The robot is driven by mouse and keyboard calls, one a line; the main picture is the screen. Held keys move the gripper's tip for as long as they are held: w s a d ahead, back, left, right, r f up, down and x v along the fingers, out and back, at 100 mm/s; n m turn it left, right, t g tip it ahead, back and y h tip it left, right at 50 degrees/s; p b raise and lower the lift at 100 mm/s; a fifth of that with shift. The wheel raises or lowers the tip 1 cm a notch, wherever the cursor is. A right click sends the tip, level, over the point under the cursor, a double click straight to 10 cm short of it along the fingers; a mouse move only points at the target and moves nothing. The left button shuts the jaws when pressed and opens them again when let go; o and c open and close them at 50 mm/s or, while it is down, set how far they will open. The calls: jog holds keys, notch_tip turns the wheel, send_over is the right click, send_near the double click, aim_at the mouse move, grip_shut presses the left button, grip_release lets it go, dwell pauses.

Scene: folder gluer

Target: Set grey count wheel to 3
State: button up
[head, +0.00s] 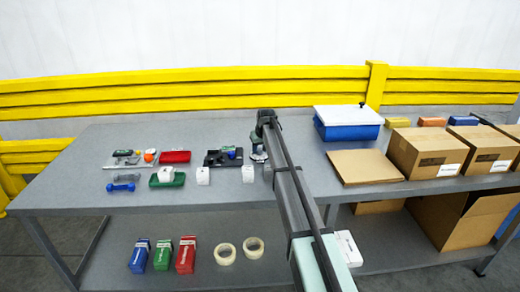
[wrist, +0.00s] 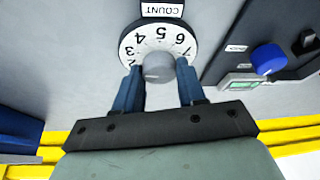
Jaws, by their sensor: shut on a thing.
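The grey count wheel (wrist: 158,67) is a round grey knob at the centre of a white number dial (wrist: 128,47). A COUNT label (wrist: 162,10) sits above the dial, upside down in the wrist view. Numbers from about 2 to 7 run around the upper rim; the lower part is hidden by my gripper. My gripper (wrist: 160,90) has its blue fingers on both sides of the knob and is shut on it. I cannot make out which number the wheel points to.
A dark unit with a blue knob (wrist: 268,58) stands right beside the dial in the wrist view. White blocks (head: 248,174), a green tray (head: 158,181) and a red tray (head: 175,156) lie left of my arm. A flat brown board (head: 365,167) and blue bin (head: 345,131) are at right.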

jog(key=shift+a+m+h, duration=0.1)
jog(key=shift+m+h, duration=0.3)
jog(key=shift+m, duration=0.4)
jog(key=o, duration=1)
jog(key=shift+o, duration=0.2)
jog(key=shift+r, duration=0.1)
jog(key=v, duration=1.3)
jog(key=shift+s+r, duration=0.2)
jog(key=shift+r, duration=0.1)
